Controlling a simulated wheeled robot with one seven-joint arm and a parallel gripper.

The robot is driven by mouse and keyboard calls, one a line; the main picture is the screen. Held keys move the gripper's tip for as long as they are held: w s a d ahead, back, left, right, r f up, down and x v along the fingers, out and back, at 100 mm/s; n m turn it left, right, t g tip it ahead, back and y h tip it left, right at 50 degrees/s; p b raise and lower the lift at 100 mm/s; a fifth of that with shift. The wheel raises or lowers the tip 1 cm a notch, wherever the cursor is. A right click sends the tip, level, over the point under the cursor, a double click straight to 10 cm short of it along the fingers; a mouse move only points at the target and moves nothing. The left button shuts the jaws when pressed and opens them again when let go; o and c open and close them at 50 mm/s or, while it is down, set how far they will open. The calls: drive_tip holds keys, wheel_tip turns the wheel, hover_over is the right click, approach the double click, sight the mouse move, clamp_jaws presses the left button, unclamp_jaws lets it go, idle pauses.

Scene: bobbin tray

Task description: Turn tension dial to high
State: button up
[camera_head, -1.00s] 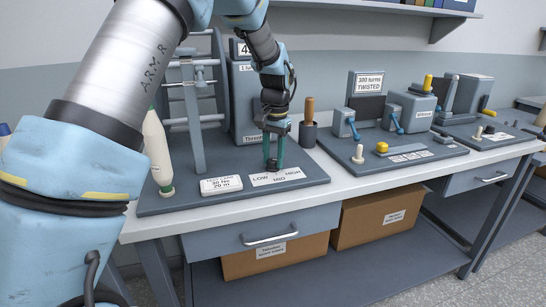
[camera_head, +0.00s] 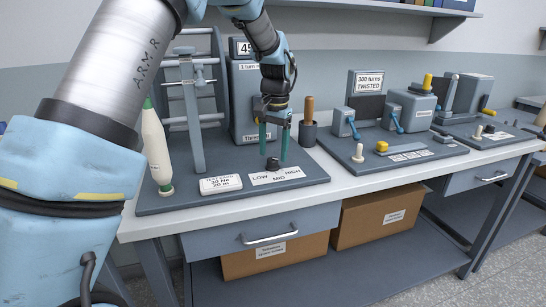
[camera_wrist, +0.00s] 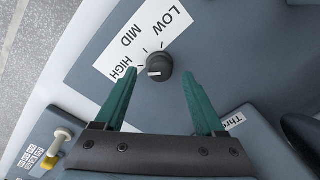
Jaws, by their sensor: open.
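The tension dial (camera_head: 273,164) is a small black knob on the grey base of the left station. It sits at the white LOW/MID/HIGH label (camera_head: 288,175). In the wrist view the dial (camera_wrist: 159,66) has a white mark on its face, pointing left toward the HIGH end of the label (camera_wrist: 135,40). My gripper (camera_head: 273,157) has green fingers, spread apart and empty, just above the dial. In the wrist view the fingers of my gripper (camera_wrist: 158,75) stand on either side of the dial, with clear gaps.
A grey reel frame (camera_head: 195,110) and counter box (camera_head: 243,100) stand behind. A wooden-handled tool stands in a cup (camera_head: 307,135) to the right.

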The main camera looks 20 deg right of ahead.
sight(275, 160)
wheel_tip(275, 160, up, 9)
drive_tip(key=b, duration=0.1)
drive_tip(key=shift+s+f, duration=0.15)
drive_tip(key=shift+f, duration=0.05)
drive_tip(key=shift+s+d, duration=0.15)
idle(0.3)
